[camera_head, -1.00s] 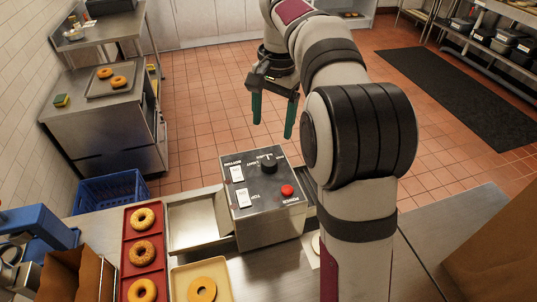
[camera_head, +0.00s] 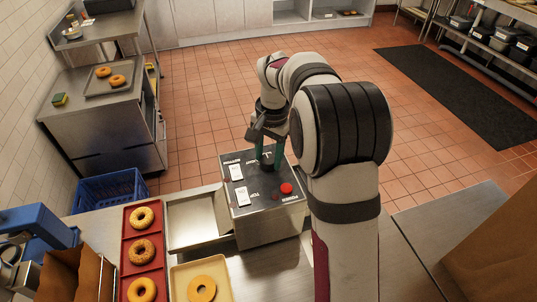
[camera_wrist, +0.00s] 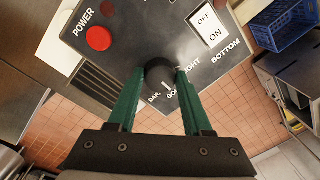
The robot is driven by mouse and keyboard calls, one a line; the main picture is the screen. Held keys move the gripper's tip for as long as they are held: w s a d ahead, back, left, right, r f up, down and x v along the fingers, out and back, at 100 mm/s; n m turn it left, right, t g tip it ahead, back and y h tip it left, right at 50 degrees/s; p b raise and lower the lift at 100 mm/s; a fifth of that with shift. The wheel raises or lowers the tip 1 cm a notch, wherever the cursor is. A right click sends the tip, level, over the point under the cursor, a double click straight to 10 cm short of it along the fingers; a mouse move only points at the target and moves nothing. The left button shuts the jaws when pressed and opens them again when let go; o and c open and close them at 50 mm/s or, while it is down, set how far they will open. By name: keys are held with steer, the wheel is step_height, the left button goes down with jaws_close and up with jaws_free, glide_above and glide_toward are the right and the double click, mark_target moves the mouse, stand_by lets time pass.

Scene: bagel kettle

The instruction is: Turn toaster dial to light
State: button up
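The toaster (camera_head: 262,219) is a steel box with a dark control panel. Its black dial (camera_wrist: 159,74) sits between the two green fingertips of my gripper (camera_wrist: 161,72) in the wrist view. The fingertips appear to touch the dial on both sides, with the fingers pointing down onto the panel. A pale mark on the dial points towards the DARK and GOLD side. The LIGHT label is partly hidden by the right finger. In the head view my gripper (camera_head: 268,160) stands over the panel's back part and mostly hides the dial.
The panel carries a red power button (camera_head: 286,188) and two white switches, TOP (camera_head: 242,196) and BOTTOM (camera_head: 236,171). A red tray (camera_head: 128,264) with bagels and a yellow tray (camera_head: 176,282) with one bagel lie left of and in front of the toaster. A blue crate (camera_head: 108,190) stands behind.

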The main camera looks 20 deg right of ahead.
jaws_close()
steer(key=shift+n, duration=0.3)
steer(key=n, duration=0.5)
steer(key=shift+n, duration=0.3)
steer(key=n, duration=0.5)
steer(key=shift+w+d+n+g, duration=0.1)
steer(key=shift+n+g, duration=0.2)
steer(key=shift+g, duration=0.1)
steer(key=o, duration=0.6)
jaws_free()
steer(key=shift+o, duration=0.2)
steer(key=shift+r, duration=0.1)
